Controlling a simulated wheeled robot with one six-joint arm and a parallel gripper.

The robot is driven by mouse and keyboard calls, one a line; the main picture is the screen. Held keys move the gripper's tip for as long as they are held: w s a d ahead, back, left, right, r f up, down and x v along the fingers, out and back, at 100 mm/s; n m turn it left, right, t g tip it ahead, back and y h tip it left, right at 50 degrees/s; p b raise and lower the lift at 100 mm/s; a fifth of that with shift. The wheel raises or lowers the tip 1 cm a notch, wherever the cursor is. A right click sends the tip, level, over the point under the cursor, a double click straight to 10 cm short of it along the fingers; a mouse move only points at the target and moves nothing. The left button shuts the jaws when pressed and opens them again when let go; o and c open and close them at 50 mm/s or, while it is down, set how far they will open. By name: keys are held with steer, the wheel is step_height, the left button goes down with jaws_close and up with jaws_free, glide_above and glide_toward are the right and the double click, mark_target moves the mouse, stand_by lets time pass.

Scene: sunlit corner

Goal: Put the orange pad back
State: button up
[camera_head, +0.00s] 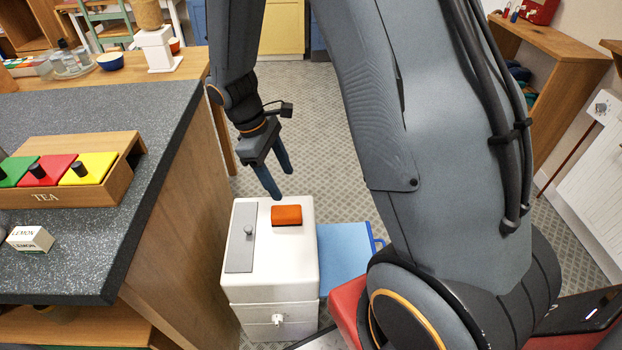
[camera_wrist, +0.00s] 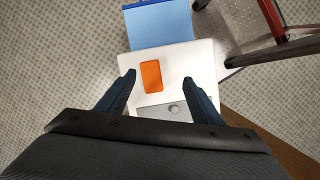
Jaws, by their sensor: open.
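The orange pad (camera_head: 287,215) lies flat on the top of a white cabinet (camera_head: 300,262), near its far right corner. It also shows in the wrist view (camera_wrist: 152,76), between my fingertips in the picture and a little left of centre. My gripper (camera_head: 278,180) is open and empty, above the cabinet top and pointing down. It is apart from the pad. A grey plate (camera_head: 240,236) with a round knob lies on the cabinet top to the left of the pad. The cabinet front has a drawer line and a small white knob (camera_head: 278,319).
A speckled counter (camera_head: 110,110) stands close on the left, bearing a wooden tea box (camera_head: 100,190) and a lemon box (camera_head: 30,239). A blue panel (camera_head: 345,250) is beside the cabinet. A wooden shelf (camera_head: 550,50) stands at the right. Patterned floor behind the cabinet is clear.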

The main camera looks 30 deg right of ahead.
steer(key=s+d+r+m+t+y, duration=0.1)
steer(key=s+d+r+m+y, duration=0.2)
steer(key=s+r+m, duration=0.7)
steer(key=s+d, duration=0.1)
steer(key=s, duration=0.3)
steer(key=shift+m+t, duration=0.4)
steer(key=shift+r, duration=0.1)
steer(key=shift+a, duration=0.1)
steer(key=shift+a+r+n+p, duration=0.25)
steer(key=shift+a+r+p, duration=0.1)
steer(key=shift+a+p, duration=0.3)
steer(key=shift+a+r+n+p, duration=0.25)
steer(key=shift+a+r+p, duration=0.1)
steer(key=shift+a+p, duration=0.2)
steer(key=shift+c, duration=0.4)
